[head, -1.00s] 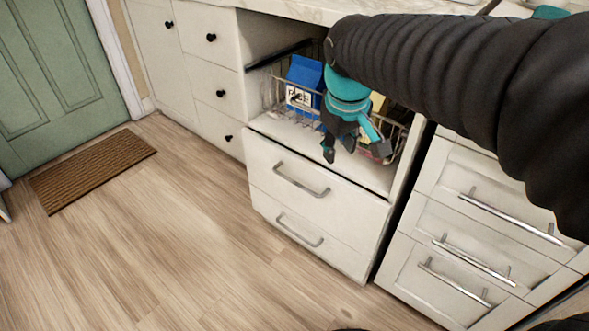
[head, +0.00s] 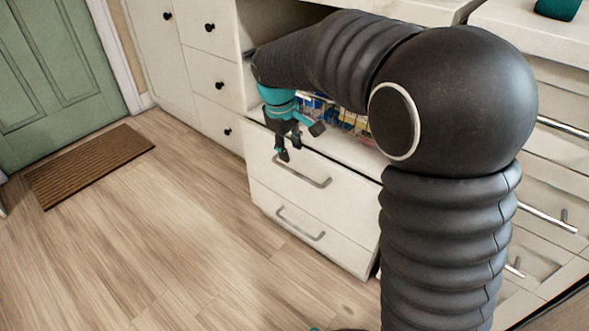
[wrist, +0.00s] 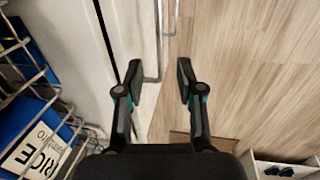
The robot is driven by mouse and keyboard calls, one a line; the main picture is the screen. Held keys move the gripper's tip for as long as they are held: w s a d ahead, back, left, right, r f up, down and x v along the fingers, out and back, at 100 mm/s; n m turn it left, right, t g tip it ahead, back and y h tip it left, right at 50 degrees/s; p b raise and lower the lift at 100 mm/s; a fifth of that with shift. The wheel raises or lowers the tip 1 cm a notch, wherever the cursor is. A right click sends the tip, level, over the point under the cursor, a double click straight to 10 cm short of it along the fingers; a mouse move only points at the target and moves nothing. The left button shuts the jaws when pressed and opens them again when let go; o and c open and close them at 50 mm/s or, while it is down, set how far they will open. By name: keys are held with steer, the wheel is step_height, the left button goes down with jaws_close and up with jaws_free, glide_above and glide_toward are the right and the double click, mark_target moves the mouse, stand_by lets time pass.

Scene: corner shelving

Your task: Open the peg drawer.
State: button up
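No label marks a peg drawer. Below an open shelf is a white upper drawer (head: 345,200) with a bar handle (head: 305,174); it looks shut. A lower white drawer (head: 340,248) with a similar handle (head: 300,224) is under it, also shut. My gripper (head: 300,143) is open and empty, pointing down in front of the upper drawer near its handle. In the wrist view, the fingers (wrist: 160,75) are spread on either side of the line of the bar handle (wrist: 159,35); whether they reach its depth I cannot tell. My arm hides part of the shelf.
A wire basket (wrist: 55,85) with a blue rice box (wrist: 20,125) stands on the shelf. Knobbed drawers (head: 215,75) are at left, more handled drawers at right behind my arm. A brown mat (head: 90,165) lies by the green door (head: 55,60).

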mark_target(295, 172)
steer(key=f, duration=0.2)
steer(key=w+f, duration=0.1)
steer(key=f, duration=0.2)
steer(key=d+f+b, duration=0.1)
steer(key=f, duration=0.2)
steer(key=shift+w, duration=0.15)
jaws_close()
